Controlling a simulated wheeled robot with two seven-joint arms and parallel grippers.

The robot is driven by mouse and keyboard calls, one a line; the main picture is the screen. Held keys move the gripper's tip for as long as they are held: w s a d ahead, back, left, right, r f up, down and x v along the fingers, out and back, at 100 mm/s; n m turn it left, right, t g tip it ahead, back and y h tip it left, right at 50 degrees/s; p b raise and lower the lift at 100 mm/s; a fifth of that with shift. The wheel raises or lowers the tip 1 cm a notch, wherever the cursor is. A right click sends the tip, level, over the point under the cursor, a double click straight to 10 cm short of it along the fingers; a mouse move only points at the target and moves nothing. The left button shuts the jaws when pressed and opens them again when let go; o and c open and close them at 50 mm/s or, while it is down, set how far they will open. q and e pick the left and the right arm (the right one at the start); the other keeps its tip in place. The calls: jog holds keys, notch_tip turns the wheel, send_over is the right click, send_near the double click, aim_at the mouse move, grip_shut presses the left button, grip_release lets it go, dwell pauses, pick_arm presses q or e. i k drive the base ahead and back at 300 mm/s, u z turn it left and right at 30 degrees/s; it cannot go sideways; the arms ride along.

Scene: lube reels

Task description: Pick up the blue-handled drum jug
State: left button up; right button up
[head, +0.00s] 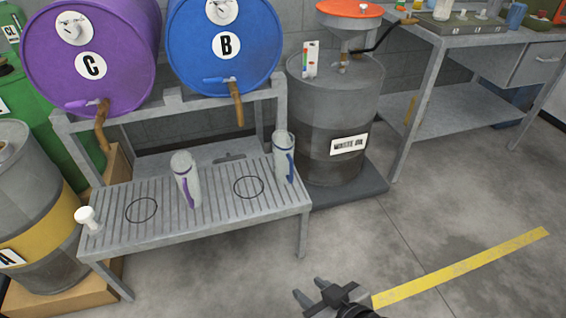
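The blue-handled jug (281,147) is a tall pale jug standing upright at the right end of the slatted drip rack (225,210). Its blue handle faces right and toward me. A similar jug with a purple handle (183,168) stands on the rack farther left, between two black circles marked on the slats. My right gripper (310,291) is low at the bottom edge of the view, over the floor in front of the rack. Its two fingers are apart with nothing between them, well away from the jug. My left gripper is out of view.
A waste oil drum (335,110) stands right of the jug. A grey workbench (480,40) is farther right. Open floor (420,210) lies front right.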

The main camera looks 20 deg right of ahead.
aim_at(283, 143)
jog(key=k, duration=0.5)
jog(key=z, duration=1.8)
jog(key=i, duration=1.4)
jog(key=u, duration=2.9)
jog(key=i, duration=0.5)
jog(key=z, duration=0.05)
